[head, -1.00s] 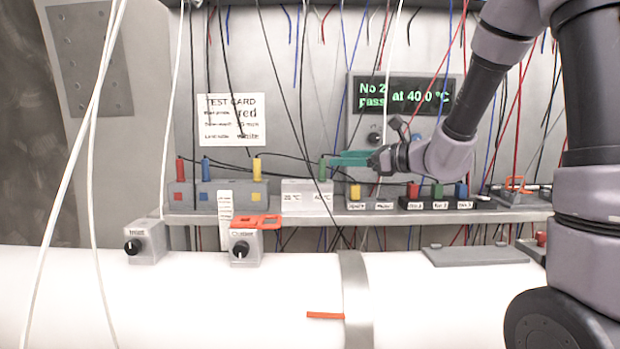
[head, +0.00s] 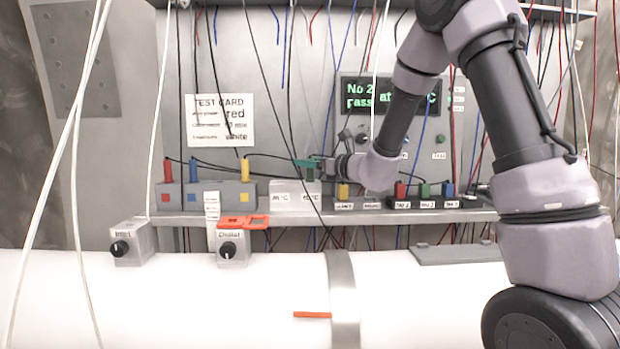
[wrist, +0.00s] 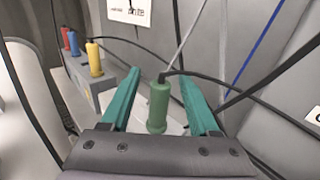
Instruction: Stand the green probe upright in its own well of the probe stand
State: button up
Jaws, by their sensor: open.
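The green probe (head: 310,174) stands upright in the white block (head: 295,196), at its right-hand position labelled about 40 °C. A black cable leaves its top. My gripper (head: 306,162) is open, with its teal fingers on either side of the probe; the wrist view shows the green probe (wrist: 158,106) between them, with gaps to both fingers. The grey probe stand (head: 228,197) is to the left on the same shelf. It holds a red probe (head: 168,171), a blue probe (head: 194,172) and a yellow probe (head: 245,170). A wider gap lies between blue and yellow.
A white strip (head: 212,218) covers part of the stand's front below that gap. Thin cables hang before the shelf. Right of the white block are dark boxes with coloured plugs (head: 425,190). A white pipe (head: 200,300) with two knob boxes runs in front.

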jog(key=shift+x, duration=1.1)
grip_shut()
jog(key=shift+r, duration=0.1)
